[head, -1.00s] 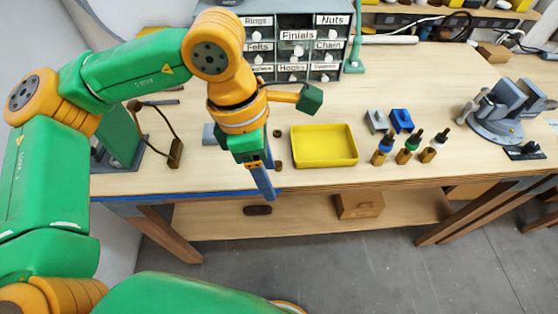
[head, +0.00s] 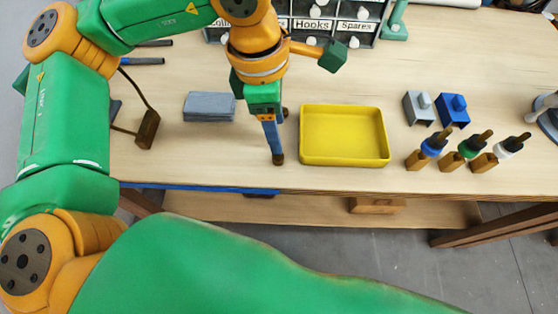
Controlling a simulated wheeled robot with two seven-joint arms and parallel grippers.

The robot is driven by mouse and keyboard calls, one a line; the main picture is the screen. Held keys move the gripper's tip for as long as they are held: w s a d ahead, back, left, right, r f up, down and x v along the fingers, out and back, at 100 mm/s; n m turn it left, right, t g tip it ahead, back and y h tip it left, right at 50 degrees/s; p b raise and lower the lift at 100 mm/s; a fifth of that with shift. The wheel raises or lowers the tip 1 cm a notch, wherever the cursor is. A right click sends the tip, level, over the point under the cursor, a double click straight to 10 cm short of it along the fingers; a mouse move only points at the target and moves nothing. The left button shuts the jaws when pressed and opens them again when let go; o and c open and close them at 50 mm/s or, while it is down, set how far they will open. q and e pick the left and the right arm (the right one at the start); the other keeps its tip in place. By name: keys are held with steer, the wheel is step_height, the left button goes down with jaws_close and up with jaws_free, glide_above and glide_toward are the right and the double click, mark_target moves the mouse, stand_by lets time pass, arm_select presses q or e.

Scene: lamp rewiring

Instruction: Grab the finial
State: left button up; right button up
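A small dark brown knob (head: 278,159), which looks like the finial, stands on the workbench just left of the yellow tray. My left gripper (head: 275,150) points down at it, with its blue fingers end-on to the knob's top. The fingertips overlap the knob in the head view; I cannot tell whether they touch or grip it. The fingers are seen nearly edge-on, so their opening is hidden. A second small dark knob (head: 285,112) shows behind the gripper, partly covered by it. My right gripper is not in view.
The yellow tray (head: 345,162) is empty, close right of my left gripper. A grey block (head: 209,107) lies to the left. Grey and blue holders and several bottle-like tools stand at right. Labelled drawers (head: 313,25) are at the back. The bench's front edge is near.

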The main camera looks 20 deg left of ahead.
mark_target(277, 157)
arm_select(q)
steer(key=shift+w+f+p, duration=0.1)
steer(key=shift+f+p, duration=0.2)
steer(key=shift+f, duration=0.25)
steer(key=f+p, duration=0.1)
steer(key=f, duration=0.1)
steer(key=s+f+p, duration=0.1)
steer(key=f, duration=0.2)
steer(key=shift+d+f, duration=0.1)
steer(key=shift+f, duration=0.45)
jaws_close()
